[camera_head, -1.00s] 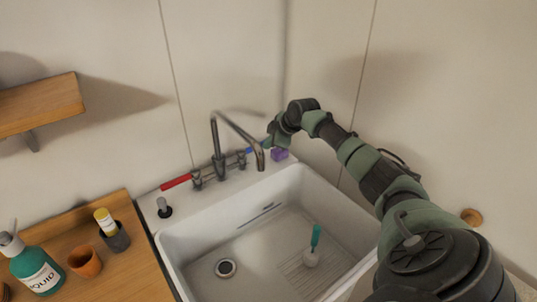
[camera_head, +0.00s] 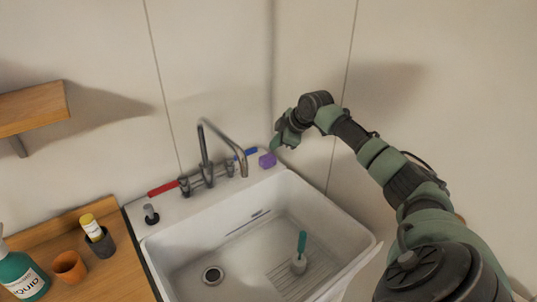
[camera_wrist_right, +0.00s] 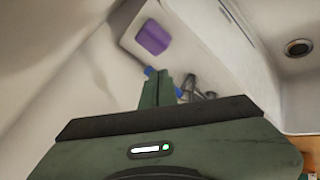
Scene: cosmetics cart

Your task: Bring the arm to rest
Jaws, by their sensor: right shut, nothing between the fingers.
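My right arm reaches in from the right in the head view, over the back right corner of the sink. My right gripper (camera_head: 277,145) is shut and empty, with its fingers pointing down near the blue tap handle. It also shows in the right wrist view (camera_wrist_right: 158,82), its green fingers together. A purple block (camera_head: 267,160) sits on the sink's back ledge just below the fingers. The purple block (camera_wrist_right: 153,37) lies apart from the fingertips in the right wrist view. My left gripper is not in view.
The white sink (camera_head: 180,250) holds a teal-handled brush (camera_head: 300,258). The faucet (camera_head: 207,160) stands left of the gripper, with a red handle (camera_head: 163,189) and a blue handle (camera_head: 250,151). A wooden counter (camera_head: 118,284) at left bears a green bottle (camera_head: 22,275) and cups. Open air lies above the sink.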

